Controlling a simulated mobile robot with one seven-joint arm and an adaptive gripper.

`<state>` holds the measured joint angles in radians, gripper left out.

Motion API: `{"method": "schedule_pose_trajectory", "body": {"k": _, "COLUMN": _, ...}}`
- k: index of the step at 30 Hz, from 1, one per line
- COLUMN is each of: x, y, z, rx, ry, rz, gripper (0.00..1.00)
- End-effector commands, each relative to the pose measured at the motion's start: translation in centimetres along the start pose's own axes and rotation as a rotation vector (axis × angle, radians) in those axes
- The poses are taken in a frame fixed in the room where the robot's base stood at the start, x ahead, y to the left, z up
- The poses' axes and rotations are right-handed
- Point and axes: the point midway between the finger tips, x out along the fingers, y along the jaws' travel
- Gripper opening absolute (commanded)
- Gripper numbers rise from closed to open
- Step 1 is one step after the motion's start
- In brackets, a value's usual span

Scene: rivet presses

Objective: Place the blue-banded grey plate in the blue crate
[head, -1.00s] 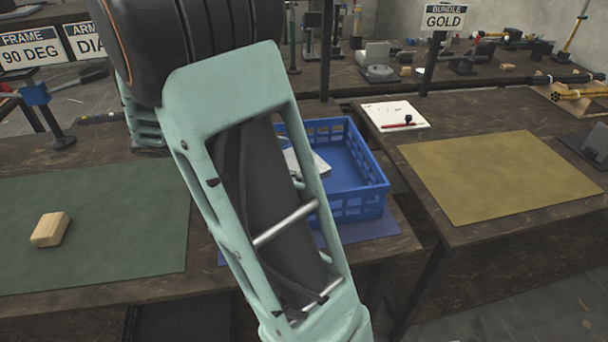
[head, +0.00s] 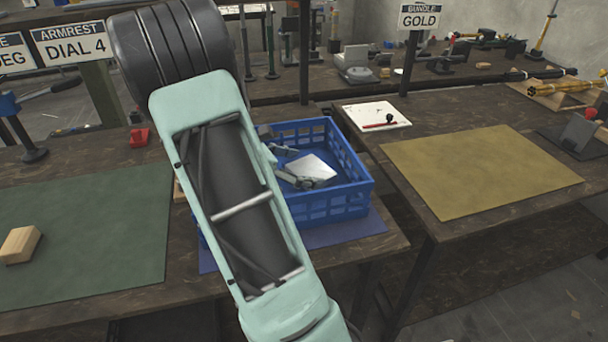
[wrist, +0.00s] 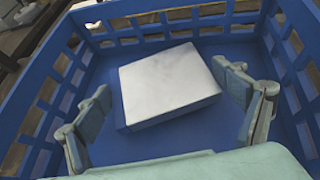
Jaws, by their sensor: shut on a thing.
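The grey plate (head: 312,167) is a pale slab inside the blue crate (head: 345,202). In the wrist view the plate (wrist: 168,82) has a light top and a blue side edge, and the crate walls (wrist: 45,90) surround it. My gripper (head: 298,167) reaches down into the crate, its fingers on opposite sides of the plate. My gripper also shows in the wrist view (wrist: 168,95), shut on the plate. I cannot tell whether the plate touches the crate floor. My arm hides the crate's left part in the head view.
The crate stands on a blue mat (head: 350,230). A green mat (head: 90,225) with a wooden block (head: 20,244) lies to the left. A yellow mat (head: 475,170) and a white board (head: 371,116) lie on the right table. A sign post stands behind.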

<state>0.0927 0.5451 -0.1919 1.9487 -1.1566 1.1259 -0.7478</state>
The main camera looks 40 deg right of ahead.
Motion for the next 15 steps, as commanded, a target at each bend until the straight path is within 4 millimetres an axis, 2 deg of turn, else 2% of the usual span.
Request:
{"method": "schedule_pose_trajectory", "body": {"k": 3, "x": 0.74, "y": 0.01, "z": -1.36, "rx": -0.002, "ry": -0.003, "rz": 0.0, "gripper": 0.42}}
{"method": "schedule_pose_trajectory", "body": {"k": 12, "x": 0.77, "y": 0.01, "z": -1.48, "rx": 0.001, "ry": -0.002, "rz": 0.001, "gripper": 0.42}}
{"method": "schedule_pose_trajectory", "body": {"k": 13, "x": 0.77, "y": -0.02, "z": -1.61, "rx": -0.001, "ry": 0.001, "rz": 0.001, "gripper": 0.92}}
{"method": "schedule_pose_trajectory", "body": {"k": 15, "x": 0.76, "y": -0.02, "z": -1.6, "rx": -0.001, "ry": 0.0, "rz": 0.001, "gripper": 1.0}}
